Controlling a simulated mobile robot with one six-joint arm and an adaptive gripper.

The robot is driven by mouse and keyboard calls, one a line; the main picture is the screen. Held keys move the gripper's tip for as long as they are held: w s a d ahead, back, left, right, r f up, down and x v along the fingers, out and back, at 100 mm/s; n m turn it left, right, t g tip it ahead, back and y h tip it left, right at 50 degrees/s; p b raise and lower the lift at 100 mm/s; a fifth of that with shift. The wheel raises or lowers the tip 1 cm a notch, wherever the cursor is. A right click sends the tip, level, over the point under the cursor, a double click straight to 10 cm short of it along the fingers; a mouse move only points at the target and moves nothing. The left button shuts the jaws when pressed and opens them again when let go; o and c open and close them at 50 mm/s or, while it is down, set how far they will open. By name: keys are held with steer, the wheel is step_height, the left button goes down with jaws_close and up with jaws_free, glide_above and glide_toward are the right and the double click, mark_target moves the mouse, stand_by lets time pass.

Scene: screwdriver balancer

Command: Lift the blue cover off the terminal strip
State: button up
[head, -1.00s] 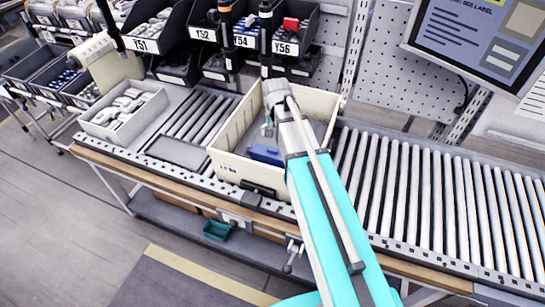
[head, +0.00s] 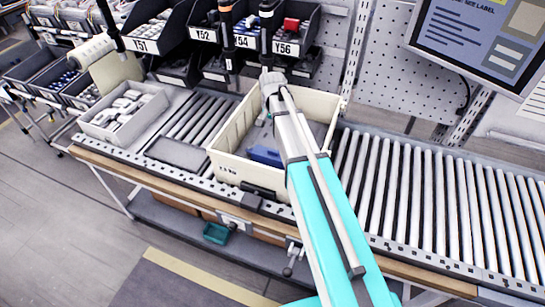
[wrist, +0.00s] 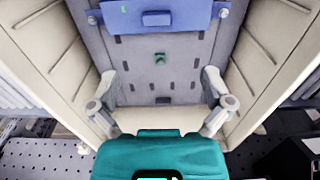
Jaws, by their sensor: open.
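The blue cover (head: 265,156) lies inside a cream-coloured bin (head: 229,171) on the roller conveyor. In the wrist view the cover (wrist: 180,19) is at the top edge, partly cut off, with a small raised block in its middle and a round knob at each end. It rests on a grey slotted panel (wrist: 135,75); I cannot make out the terminal strip under it. My gripper (wrist: 158,88) is open and empty over the panel, its fingers wide apart and clear of the cover. In the head view my arm mostly hides the gripper.
The bin's walls rise on both sides of my gripper, seen in the wrist view. A small green part (wrist: 160,58) sits on the panel. A tray of white parts (head: 124,112) stands at left. Hanging tools (head: 266,35) and black part bins are behind. The right rollers (head: 440,195) are clear.

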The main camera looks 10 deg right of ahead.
mark_target(273, 151)
steer(key=shift+f+b, duration=3.9)
steer(key=shift+f, duration=0.2)
steer(key=shift+f, duration=0.1)
steer(key=shift+s+d+f+b, duration=0.1)
steer(key=shift+f+b, duration=1.15)
steer(key=shift+b, duration=0.05)
steer(key=shift+d+f+b, duration=0.1)
steer(key=shift+f+b, duration=1.15)
steer(key=shift+b, duration=0.05)
steer(key=shift+s+r, duration=0.1)
steer(key=shift+s, duration=0.1)
steer(key=c, duration=1.2)
steer(key=shift+c, duration=0.2)
